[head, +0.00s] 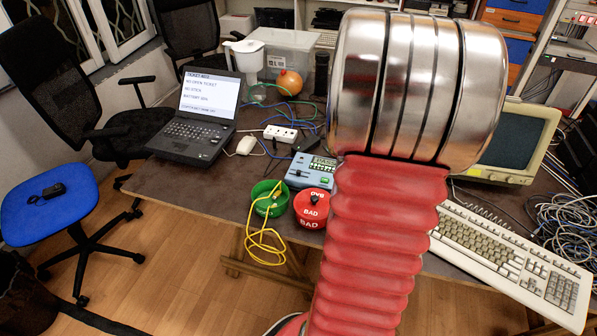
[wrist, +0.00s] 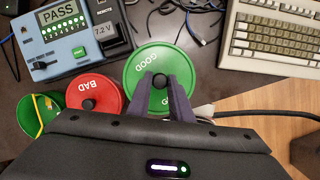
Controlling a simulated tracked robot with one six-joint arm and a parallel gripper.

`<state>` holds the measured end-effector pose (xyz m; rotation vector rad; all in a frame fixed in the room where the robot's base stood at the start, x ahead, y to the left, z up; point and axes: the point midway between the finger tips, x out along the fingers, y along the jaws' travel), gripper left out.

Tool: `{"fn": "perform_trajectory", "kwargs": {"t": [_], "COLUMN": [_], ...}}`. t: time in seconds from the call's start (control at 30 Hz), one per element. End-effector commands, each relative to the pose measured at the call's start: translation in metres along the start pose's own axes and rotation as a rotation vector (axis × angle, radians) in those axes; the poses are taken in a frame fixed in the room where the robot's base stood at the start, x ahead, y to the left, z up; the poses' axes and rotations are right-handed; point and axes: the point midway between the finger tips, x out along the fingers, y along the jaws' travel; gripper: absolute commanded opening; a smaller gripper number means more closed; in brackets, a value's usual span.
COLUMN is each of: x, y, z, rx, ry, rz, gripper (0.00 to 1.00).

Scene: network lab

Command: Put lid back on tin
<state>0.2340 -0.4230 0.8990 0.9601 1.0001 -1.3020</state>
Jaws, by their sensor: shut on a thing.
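The green lid (wrist: 138,66), marked GOOD, shows in the wrist view. My gripper (wrist: 161,82) is shut on its dark knob. The open green tin (wrist: 32,107) is at the left of the wrist view, partly hidden by my gripper's body, with the red tin between it and the lid. In the head view the green tin (head: 259,202) stands near the table's front edge, with a yellow cable hanging out over its rim. My arm hides the green lid and the gripper in the head view. I cannot tell the lid's height above the table.
The red tin (head: 311,209) with its BAD lid stands right beside the green tin. A blue battery tester (head: 309,172) is behind them. The keyboard (head: 510,255) is at the right. A laptop (head: 205,110), power strip (head: 281,133) and loose cables occupy the table's back and left.

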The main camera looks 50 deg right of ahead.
Motion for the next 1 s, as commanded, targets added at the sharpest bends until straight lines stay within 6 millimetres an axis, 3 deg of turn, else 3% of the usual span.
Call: {"fn": "perform_trajectory", "kwargs": {"t": [0.27, 0.57, 0.77, 1.0], "x": [-0.004, -0.014, -0.024, -0.041], "y": [0.048, 0.113, 0.162, 0.223], "z": [-0.013, -0.040, -0.070, -0.120], "rx": [0.134, 0.345, 0.513, 0.740], "ry": [0.000, 0.000, -0.001, 0.000], "rz": [-0.043, -0.108, -0.161, -0.232], "gripper": [0.00, 0.00, 0.00, 0.00]}}
